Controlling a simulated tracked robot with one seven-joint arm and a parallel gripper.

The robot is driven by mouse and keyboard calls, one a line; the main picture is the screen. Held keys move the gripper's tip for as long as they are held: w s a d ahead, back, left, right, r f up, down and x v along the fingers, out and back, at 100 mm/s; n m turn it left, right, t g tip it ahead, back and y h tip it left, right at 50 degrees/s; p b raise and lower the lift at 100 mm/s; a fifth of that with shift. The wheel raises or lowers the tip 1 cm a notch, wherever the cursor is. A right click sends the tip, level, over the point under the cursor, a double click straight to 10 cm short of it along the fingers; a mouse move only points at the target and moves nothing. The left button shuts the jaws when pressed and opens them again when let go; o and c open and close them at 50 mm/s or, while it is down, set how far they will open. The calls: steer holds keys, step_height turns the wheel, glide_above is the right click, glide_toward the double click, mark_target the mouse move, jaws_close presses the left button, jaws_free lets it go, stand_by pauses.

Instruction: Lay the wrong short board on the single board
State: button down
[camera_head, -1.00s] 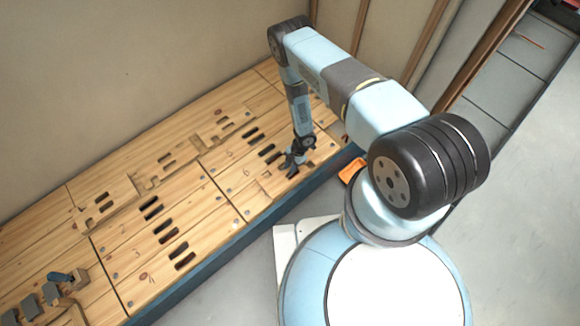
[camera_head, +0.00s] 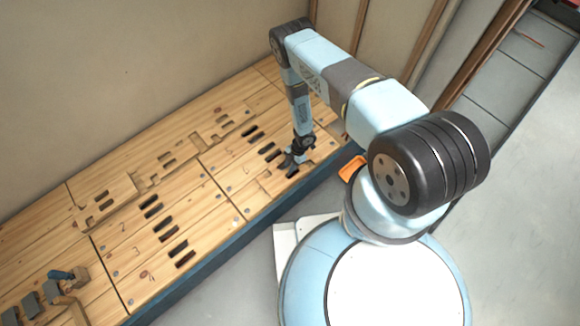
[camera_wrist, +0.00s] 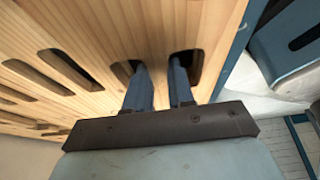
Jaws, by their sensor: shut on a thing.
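My gripper (camera_head: 291,166) is at the right end of the wooden bench, low over its front edge. In the wrist view my gripper (camera_wrist: 160,70) has its two blue-grey fingers in two neighbouring slots of a pale slotted board (camera_wrist: 115,28), closed on the wood between them. In the head view the gripper partly hides this board. I cannot tell whether it touches the surface below. Other slotted boards (camera_head: 135,262) lie to the left, some with painted numbers. Which is the single board is not clear from the pictures.
The bench (camera_head: 175,305) has a blue front edge. An orange object (camera_head: 352,168) is just right of the bench edge. A wall runs behind the bench.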

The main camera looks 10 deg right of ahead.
steer(key=shift+f, duration=0.15)
steer(key=c, duration=0.9)
jaws_free()
steer(key=v, duration=1.3)
steer(key=shift+w+d+r, duration=0.15)
steer(key=shift+d+r, duration=0.05)
steer(key=shift+r, duration=0.05)
